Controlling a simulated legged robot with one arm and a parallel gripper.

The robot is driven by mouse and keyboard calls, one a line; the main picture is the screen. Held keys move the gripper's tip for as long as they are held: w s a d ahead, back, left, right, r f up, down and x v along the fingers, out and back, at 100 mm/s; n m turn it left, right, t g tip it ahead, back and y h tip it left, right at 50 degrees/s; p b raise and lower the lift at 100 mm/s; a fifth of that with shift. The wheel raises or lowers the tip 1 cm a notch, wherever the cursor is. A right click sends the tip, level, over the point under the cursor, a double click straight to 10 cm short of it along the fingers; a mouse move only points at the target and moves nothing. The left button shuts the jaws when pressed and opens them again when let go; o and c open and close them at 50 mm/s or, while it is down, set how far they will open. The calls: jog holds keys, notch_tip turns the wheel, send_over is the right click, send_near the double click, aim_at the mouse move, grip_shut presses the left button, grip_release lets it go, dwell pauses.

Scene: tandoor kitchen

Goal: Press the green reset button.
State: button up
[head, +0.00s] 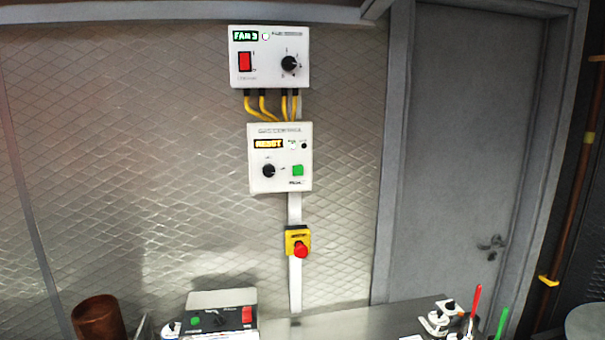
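The panel's amber display (268,144) seems to read "RESET". A black knob (268,171) is left of the green button. A second green button (196,321) is on a grey and black box (222,298) at the bottom of the view. My gripper is not in view, and nothing covers the wall panel.
Above is a fan panel (270,77) with a red switch (245,61), joined by yellow cables (262,104). Below is a red emergency stop (301,250) on a yellow box. A counter (345,318) holds a copper pot (99,316) and small white items (439,319). A grey door (465,150) is right.

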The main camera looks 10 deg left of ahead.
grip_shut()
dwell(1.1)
